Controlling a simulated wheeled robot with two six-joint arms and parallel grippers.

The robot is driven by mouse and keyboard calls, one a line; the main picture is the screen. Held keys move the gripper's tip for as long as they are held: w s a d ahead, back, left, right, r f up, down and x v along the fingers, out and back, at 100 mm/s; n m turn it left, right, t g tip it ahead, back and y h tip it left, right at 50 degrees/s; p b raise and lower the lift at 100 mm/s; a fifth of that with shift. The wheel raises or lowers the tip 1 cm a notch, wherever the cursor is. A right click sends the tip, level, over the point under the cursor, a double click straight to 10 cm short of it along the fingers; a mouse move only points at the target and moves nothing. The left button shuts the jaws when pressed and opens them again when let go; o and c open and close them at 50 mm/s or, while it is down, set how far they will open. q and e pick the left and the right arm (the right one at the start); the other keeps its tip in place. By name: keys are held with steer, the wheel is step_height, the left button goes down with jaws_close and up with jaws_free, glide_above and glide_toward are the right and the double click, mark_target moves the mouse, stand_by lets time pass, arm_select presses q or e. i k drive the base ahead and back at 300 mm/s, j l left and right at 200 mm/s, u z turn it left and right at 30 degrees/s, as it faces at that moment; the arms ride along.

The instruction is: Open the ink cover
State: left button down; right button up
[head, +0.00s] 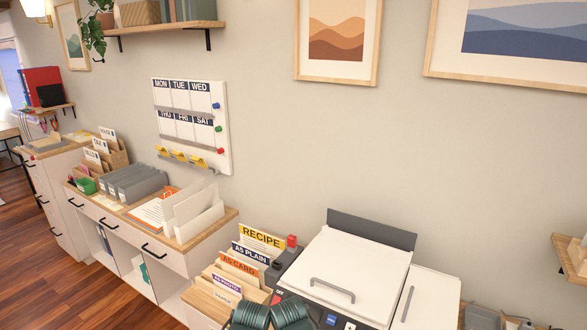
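The printer stands at the bottom right, with a large white lid (352,265) that is closed and has a grey bar handle (332,290). To its right is a narrower white panel (431,300) with a slim upright grey handle (408,303). It looks like the ink cover and appears closed, flush beside the lid; its lower part is cut off by the frame edge. No label on it is readable. A dark control strip with a blue button (331,319) shows at the printer's front.
A paper sorter (238,279) with labelled dividers stands left of the printer, near a red-topped button (291,241). A low cabinet (180,262) with folders and trays runs along the left wall. A small wooden shelf (567,252) juts in at the right. Cables lie at bottom right.

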mark_target(428, 301)
steer(key=z, duration=1.3)
